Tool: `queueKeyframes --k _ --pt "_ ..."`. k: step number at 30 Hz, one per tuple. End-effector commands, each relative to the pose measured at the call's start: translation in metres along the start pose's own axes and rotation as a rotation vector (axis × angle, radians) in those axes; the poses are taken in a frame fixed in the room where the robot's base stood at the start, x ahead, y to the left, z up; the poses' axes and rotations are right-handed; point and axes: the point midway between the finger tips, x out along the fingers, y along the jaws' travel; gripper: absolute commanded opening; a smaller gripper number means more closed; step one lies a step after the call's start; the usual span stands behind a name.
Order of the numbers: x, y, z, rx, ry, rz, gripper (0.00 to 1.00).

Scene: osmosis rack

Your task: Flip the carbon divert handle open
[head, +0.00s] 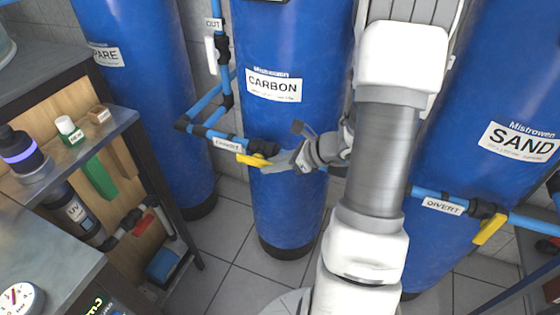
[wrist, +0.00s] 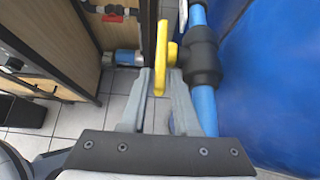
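The carbon divert handle (head: 253,160) is a yellow lever on the valve of the blue pipe labelled DIVERT, in front of the CARBON tank (head: 285,200). My gripper (head: 283,150) is at the valve, reaching in from the right. In the wrist view the yellow handle (wrist: 162,45) stands upright, with its lower end between the two grey fingertips (wrist: 164,75). The fingers are apart, and a gap shows on each side of the handle. Whether either finger touches it I cannot tell. The black valve body (wrist: 200,55) is just right of the fingers.
The SAND tank (head: 490,110) at right has its own DIVERT pipe and yellow handle (head: 489,229). A shelf (head: 100,140) with bottles and boxes stands at left. A vertical pipe labelled OUT (head: 214,22) rises behind the valve. Tiled floor (head: 225,240) is open below.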

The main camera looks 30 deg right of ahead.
Motion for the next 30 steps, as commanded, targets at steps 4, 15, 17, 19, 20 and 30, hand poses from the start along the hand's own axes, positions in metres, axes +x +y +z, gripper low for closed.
queueKeyframes --k 4,15,17,19,20,30 --pt "-0.015 -0.001 0.002 0.002 -0.001 -0.004 0.30" --pt "-0.101 -0.001 0.003 0.001 0.000 -0.006 0.30" --pt "-0.115 -0.001 0.003 0.001 0.001 -0.006 0.30" --pt "-0.131 -0.001 0.002 0.000 0.001 -0.006 0.30" --pt "-0.137 -0.001 0.002 0.000 0.001 -0.005 0.30" --pt "-0.173 0.000 0.000 0.000 0.000 -0.001 0.30"
